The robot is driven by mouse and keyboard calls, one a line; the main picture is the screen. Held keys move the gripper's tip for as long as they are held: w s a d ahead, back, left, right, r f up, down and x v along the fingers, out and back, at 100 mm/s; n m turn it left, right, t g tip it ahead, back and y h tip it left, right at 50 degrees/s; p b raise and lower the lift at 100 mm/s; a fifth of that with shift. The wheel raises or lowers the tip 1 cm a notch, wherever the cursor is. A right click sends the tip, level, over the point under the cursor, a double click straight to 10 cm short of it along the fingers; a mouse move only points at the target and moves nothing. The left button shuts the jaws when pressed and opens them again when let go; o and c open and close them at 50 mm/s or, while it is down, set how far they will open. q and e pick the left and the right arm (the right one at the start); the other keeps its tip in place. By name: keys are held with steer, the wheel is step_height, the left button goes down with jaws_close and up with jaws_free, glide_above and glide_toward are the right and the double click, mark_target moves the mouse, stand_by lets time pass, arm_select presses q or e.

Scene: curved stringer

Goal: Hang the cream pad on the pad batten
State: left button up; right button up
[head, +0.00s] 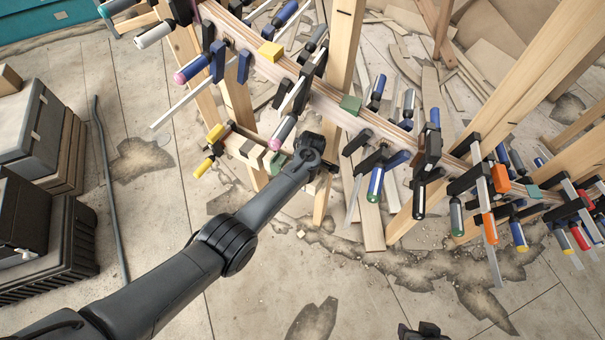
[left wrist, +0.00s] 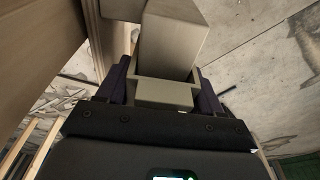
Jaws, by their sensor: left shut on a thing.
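My left gripper (left wrist: 165,92) is shut on the cream pad (left wrist: 166,94), which sits between its two dark purple fingers in the left wrist view. A larger pale block (left wrist: 170,42) rises directly beyond the pad; I cannot tell whether it is part of it or the batten's end. In the head view my left gripper (head: 318,165) is just below the curved stringer, and its wrist hides the pad. A short wooden batten (head: 232,141) with small coloured blocks is left of the gripper, partly hidden. A dark part at the bottom edge may be my right gripper (head: 420,331); its jaws are unclear.
The curved stringer (head: 325,103) crosses the view on wooden posts, crowded with clamps whose handles stick out near my left wrist. Yellow (head: 271,51) and green (head: 350,104) blocks sit on it. Black crates (head: 45,245) stand at left. The cracked floor in front is mostly clear.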

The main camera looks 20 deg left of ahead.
arm_select(q)
steer(key=shift+f, duration=0.2)
stand_by(0.3)
steer(key=shift+f+b, duration=0.35)
steer(key=shift+b, duration=0.05)
steer(key=o, duration=1.3)
steer(key=shift+r, duration=0.15)
